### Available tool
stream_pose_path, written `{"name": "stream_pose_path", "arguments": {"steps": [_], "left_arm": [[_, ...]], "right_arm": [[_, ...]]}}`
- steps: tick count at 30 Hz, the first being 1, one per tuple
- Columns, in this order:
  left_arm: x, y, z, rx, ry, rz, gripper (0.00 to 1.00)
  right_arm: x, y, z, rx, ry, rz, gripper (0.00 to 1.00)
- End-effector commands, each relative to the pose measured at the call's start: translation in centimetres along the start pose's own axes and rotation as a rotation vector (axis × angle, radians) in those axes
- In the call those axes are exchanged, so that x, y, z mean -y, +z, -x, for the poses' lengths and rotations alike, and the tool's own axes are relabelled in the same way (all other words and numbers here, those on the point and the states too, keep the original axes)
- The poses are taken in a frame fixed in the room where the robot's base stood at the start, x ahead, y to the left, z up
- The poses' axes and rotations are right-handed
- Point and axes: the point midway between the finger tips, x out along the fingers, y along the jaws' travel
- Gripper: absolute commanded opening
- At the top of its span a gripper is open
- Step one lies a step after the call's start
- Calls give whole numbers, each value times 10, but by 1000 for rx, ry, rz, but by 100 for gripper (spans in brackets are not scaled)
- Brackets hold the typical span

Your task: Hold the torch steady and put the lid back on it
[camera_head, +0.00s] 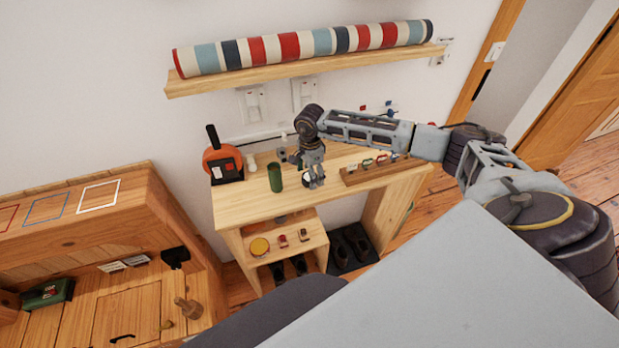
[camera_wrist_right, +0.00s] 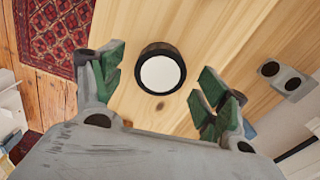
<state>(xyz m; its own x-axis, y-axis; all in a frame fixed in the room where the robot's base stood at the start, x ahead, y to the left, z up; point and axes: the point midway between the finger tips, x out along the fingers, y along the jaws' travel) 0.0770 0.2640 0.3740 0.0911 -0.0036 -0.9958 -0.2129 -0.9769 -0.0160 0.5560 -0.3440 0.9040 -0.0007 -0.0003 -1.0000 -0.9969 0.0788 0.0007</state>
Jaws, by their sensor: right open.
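A green upright cylinder (camera_head: 275,178), which looks like the torch body, stands on the wooden desk (camera_head: 240,207) with a dark top. Just right of it is a round black-rimmed piece with a white face (camera_head: 307,180), which looks like the lid. It also shows in the right wrist view (camera_wrist_right: 162,73), on the wood with its white face toward the camera. My right gripper (camera_head: 305,170) is open above this piece, its green-padded fingers apart on either side. I cannot tell how high it is above it. My left gripper is not in view.
An orange reel with a black handle (camera_head: 222,161) stands at the desk's left. A wooden rack with small coloured items (camera_head: 378,169) lies to the right. A striped roll (camera_head: 305,46) rests on the wall shelf above. The desk's front strip is clear.

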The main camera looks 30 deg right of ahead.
Motion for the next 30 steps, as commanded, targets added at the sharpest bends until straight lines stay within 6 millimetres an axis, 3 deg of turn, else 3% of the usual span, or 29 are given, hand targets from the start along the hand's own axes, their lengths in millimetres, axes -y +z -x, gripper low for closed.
{"name": "stream_pose_path", "arguments": {"steps": [14,24,30], "left_arm": [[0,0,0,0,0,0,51],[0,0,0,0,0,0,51],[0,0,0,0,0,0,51]], "right_arm": [[0,0,-2,0,0,0,74],[0,0,-1,0,0,0,32],[0,0,-1,0,-1,0,32]]}}
